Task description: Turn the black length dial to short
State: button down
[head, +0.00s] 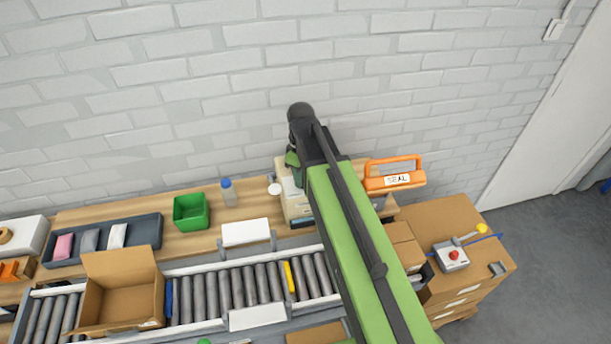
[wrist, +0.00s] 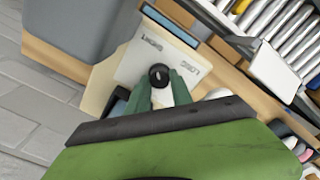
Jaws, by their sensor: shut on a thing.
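The black length dial (wrist: 159,75) is a round knob on a pale, light-coloured panel (wrist: 136,66) in the wrist view. Dark lettering is printed on either side of it, too small and tilted to read surely. My gripper (wrist: 161,84) has its two green fingers closed on the knob from either side. The dial's pointer mark cannot be made out. In the head view, the beige machine (head: 296,209) stands on the bench against the wall, partly behind my arm. The dial and fingertips are hidden there.
A roller conveyor (head: 237,287) with an open cardboard box (head: 118,297) runs along the front. A green bin (head: 191,212) and a small bottle (head: 228,192) stand left of the machine. An orange sealer (head: 394,175) is close on the right.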

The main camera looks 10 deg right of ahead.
jog(key=shift+s+d, duration=0.1)
jog(key=shift+d, duration=0.05)
jog(key=c, duration=1.1)
grip_release()
jog(key=shift+s+r, duration=0.1)
jog(key=shift+c, duration=0.2)
notch_tip(320, 180, up, 17)
jog(key=p, duration=1.7)
jog(key=shift+r, duration=0.15)
